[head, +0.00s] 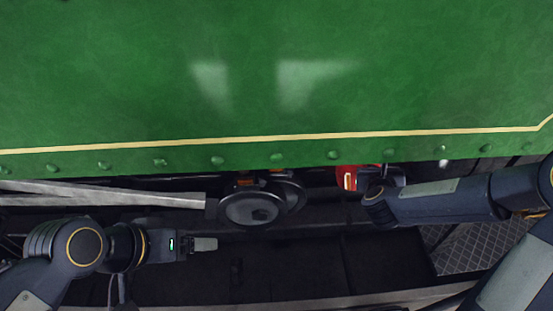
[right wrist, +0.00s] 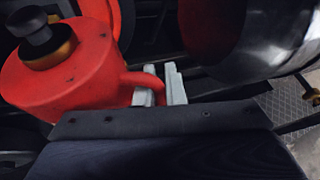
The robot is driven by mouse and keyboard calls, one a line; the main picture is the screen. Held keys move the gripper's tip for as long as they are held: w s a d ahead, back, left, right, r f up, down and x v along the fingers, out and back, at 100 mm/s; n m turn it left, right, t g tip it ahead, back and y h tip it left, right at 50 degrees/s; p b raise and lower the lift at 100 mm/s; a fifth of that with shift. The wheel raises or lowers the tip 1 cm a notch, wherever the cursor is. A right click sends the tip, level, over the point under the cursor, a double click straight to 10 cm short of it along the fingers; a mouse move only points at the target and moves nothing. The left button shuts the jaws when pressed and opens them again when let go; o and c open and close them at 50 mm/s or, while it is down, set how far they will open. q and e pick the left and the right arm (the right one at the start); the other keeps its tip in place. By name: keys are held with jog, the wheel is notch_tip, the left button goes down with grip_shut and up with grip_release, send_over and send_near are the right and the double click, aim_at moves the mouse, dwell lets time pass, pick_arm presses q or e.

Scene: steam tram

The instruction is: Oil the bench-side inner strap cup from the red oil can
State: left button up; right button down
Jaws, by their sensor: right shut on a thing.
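My right gripper (right wrist: 160,86) is shut on the handle of the red oil can (right wrist: 70,75). The can has a black knob on a brass collar at its top. In the head view the red oil can (head: 347,178) shows only partly, just below the green panel's lower edge, with my right gripper (head: 372,181) at its right side. Its spout is not visible. My left gripper (head: 205,244) is low at the left, away from the can; its finger gap is not clear. I cannot make out the bench-side inner strap cup.
The green riveted panel (head: 270,80) overhangs the upper head view. A round dark crank or wheel (head: 250,209) and grey rods (head: 120,195) sit beneath it. A shiny metal cylinder (right wrist: 285,35) is close at the right in the wrist view. A dark trough (head: 300,265) lies open below.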

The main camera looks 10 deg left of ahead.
jog(key=f+b, duration=0.1)
jog(key=b, duration=0.1)
jog(key=shift+f+y+b, duration=0.15)
jog(key=shift+y+b, duration=0.15)
dwell(1.1)
jog(key=shift+r+h+p, duration=0.4)
jog(key=shift+r+p, duration=0.95)
jog(key=shift+p, duration=0.05)
notch_tip(320, 180, down, 7)
jog(key=a+m+y+b, duration=0.1)
jog(key=m+b, duration=0.1)
jog(key=b, duration=1.1)
jog(key=shift+w+a+t+y+b, duration=0.15)
jog(key=shift+t+y+b, duration=0.15)
jog(key=shift+t+y, duration=0.1)
